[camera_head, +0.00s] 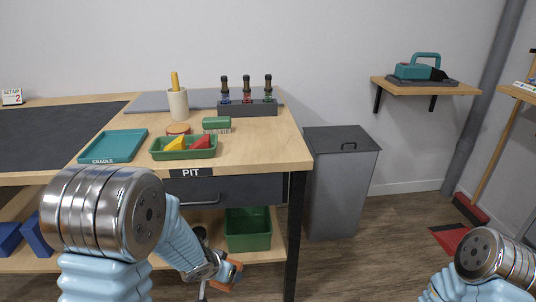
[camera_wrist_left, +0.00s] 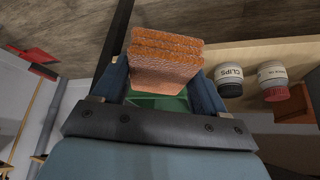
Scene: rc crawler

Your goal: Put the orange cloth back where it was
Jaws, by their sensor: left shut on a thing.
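The folded orange cloth (camera_wrist_left: 166,57) is clamped between the two jaws of my left gripper in the left wrist view. In the head view my left gripper (camera_head: 228,270) is low in front of the bench, and a bit of the cloth (camera_head: 236,275) shows at its tip. A green bin (camera_head: 248,231) stands on the lower shelf, above and just behind the gripper in the picture. Some green shows below the cloth between the jaws in the left wrist view. Only a link of my right arm shows; its gripper is out of frame.
The bench (camera_head: 262,150) carries a teal tray (camera_head: 114,147), a green tray with red and yellow pieces (camera_head: 184,147), and a bottle rack (camera_head: 248,107). Jars, one labelled CLIPS (camera_wrist_left: 228,80), stand on a wooden shelf. A grey bin (camera_head: 340,185) stands right of the bench.

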